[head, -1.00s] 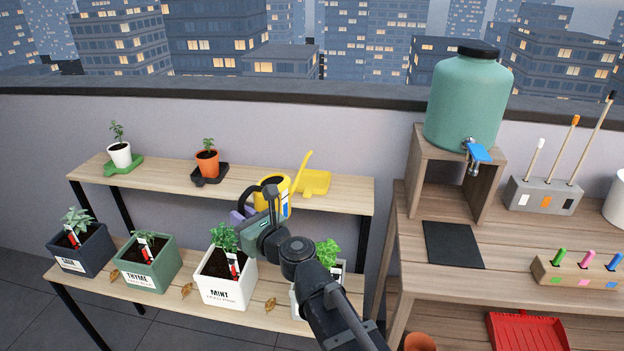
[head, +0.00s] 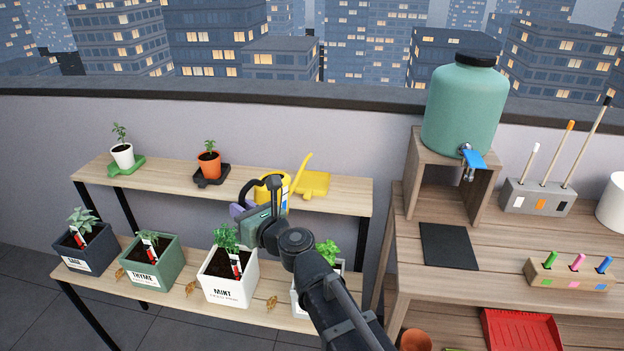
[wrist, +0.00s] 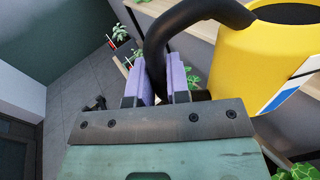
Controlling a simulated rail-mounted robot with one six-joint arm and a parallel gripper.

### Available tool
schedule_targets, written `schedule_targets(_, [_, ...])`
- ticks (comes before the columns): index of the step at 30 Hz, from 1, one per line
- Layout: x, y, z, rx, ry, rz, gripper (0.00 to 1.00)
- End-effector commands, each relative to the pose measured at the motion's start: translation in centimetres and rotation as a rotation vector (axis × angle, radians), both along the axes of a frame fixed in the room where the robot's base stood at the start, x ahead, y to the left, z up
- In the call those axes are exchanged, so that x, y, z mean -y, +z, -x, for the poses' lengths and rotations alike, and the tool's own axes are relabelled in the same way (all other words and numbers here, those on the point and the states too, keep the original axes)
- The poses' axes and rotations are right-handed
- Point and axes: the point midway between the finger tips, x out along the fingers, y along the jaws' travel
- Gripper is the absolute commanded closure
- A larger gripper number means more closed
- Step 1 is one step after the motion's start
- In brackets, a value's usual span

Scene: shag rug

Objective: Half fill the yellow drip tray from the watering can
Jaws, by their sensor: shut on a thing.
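The yellow watering can (head: 272,189), with a black handle and a yellow spout, is at the upper shelf's right part. Its body also shows large in the wrist view (wrist: 262,62), with a dark opening on top. My gripper (head: 238,210) is left of the can, its purple fingers (wrist: 160,85) shut on the black handle (wrist: 190,18). The can looks about upright; I cannot tell whether it touches the shelf. The yellow drip tray (head: 316,184) lies right of the can, with the spout rising close by. No water shows, and the tray's inside is too small to read.
On the upper shelf (head: 345,197) stand a white pot (head: 122,156) and an orange pot (head: 209,166), each on a tray. Several herb planters fill the lower shelf, partly behind my arm. A green tank (head: 463,110) with a blue tap stands right.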

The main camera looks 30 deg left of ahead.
Motion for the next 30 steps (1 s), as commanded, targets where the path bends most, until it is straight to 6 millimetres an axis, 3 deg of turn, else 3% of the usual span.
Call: schedule_targets(30, [0.0,3.0,-0.2,-0.092,-0.001,-0.005,1.00])
